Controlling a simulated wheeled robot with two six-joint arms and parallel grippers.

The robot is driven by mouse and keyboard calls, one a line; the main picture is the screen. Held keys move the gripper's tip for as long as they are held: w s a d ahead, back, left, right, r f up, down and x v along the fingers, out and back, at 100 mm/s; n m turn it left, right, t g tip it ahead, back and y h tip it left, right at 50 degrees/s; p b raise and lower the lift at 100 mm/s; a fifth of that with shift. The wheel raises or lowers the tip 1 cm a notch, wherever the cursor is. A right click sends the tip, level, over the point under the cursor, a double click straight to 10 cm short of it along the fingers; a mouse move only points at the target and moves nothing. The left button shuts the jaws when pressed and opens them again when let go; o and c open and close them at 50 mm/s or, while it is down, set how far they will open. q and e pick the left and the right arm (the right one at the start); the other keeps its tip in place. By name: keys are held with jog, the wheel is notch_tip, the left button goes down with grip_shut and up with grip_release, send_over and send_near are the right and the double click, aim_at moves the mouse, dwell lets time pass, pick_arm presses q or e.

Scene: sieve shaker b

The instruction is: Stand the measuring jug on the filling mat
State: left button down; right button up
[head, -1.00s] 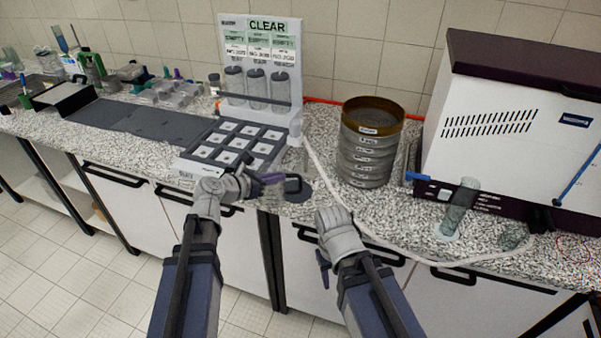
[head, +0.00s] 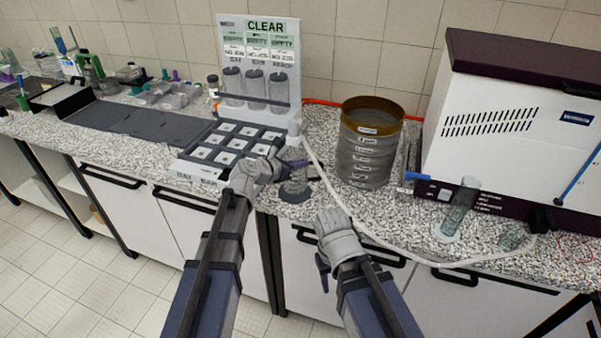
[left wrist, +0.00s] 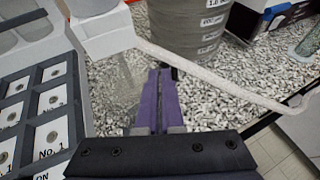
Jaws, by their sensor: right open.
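The measuring jug (left wrist: 118,92) looks like a clear, faint vessel beside my left fingers in the left wrist view. In the head view it is hard to make out. My left gripper (head: 298,165) has its purple fingers close together, with a small dark part, apparently the jug's handle, at their tips. The filling mat (head: 290,197) is a dark round disc near the counter's front edge, just below my left fingers. A greyish clear shape overlaps it; I cannot tell whether the jug touches it. My right gripper (head: 322,262) is open and empty, low in front of the counter.
A tray of labelled squares (head: 205,165) lies left of my left gripper, below the CLEAR board (head: 259,25). A sieve stack (head: 366,150) stands behind right. A white cable (head: 345,208) crosses the counter. A clear cylinder (head: 458,207) stands before the white machine (head: 500,90).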

pick_arm(q)
notch_tip(320, 180, down, 2)
jog(key=shift+b, duration=0.4)
pick_arm(e)
notch_tip(320, 180, down, 2)
pick_arm(q)
jog(key=shift+f, duration=0.15)
jog(key=c, duration=1)
grip_release()
jog(key=shift+c, duration=0.2)
pick_arm(e)
jog(key=shift+f, duration=0.15)
